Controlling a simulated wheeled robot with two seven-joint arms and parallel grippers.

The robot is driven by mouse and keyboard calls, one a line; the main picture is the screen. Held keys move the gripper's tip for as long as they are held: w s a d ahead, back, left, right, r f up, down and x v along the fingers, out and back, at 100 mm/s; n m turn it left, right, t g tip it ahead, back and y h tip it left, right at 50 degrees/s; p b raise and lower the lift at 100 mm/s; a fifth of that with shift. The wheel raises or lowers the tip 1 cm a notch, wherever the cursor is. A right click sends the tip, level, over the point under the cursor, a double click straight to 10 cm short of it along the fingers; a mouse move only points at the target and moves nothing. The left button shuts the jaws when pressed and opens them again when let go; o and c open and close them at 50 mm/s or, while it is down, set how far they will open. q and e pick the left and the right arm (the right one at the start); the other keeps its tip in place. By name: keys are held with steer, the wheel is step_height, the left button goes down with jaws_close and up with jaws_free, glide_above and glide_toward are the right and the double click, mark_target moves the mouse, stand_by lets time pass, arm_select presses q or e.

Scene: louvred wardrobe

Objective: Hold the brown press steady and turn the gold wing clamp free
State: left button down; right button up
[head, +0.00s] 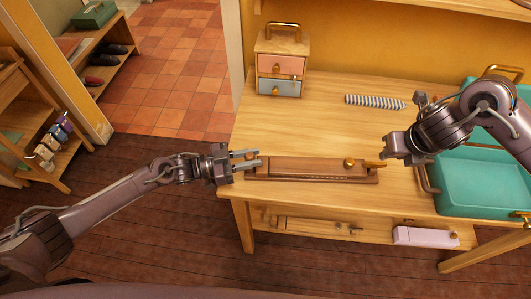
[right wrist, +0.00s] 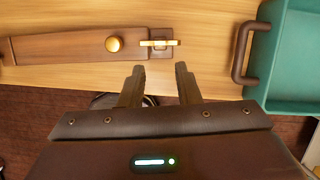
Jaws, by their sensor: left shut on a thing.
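The brown press (head: 312,168) lies lengthwise near the front edge of the table. My left gripper (head: 257,161) is shut on its left end. A round gold knob (head: 349,162) sits on top towards the right end. The gold wing clamp (head: 376,164) is at the right end; in the right wrist view the wing clamp (right wrist: 160,43) lies crosswise, just right of the knob (right wrist: 113,44). My right gripper (head: 386,152) is just right of the clamp. In the right wrist view its two fingers (right wrist: 158,82) are apart and empty, short of the clamp.
A teal tray (head: 480,185) with a brown handle (right wrist: 243,52) stands close on the right. A small drawer box (head: 281,65) and a grey coil (head: 375,102) lie behind the press. The table between them is clear. A lower shelf holds a pink box (head: 425,237).

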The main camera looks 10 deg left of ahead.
steer(key=m+g+y, duration=0.4)
steer(key=m, duration=1.5)
glide_toward(377, 162)
steer(key=x, duration=0.8)
steer(key=shift+a+f, duration=0.1)
steer(key=shift+f, duration=0.25)
jaws_close()
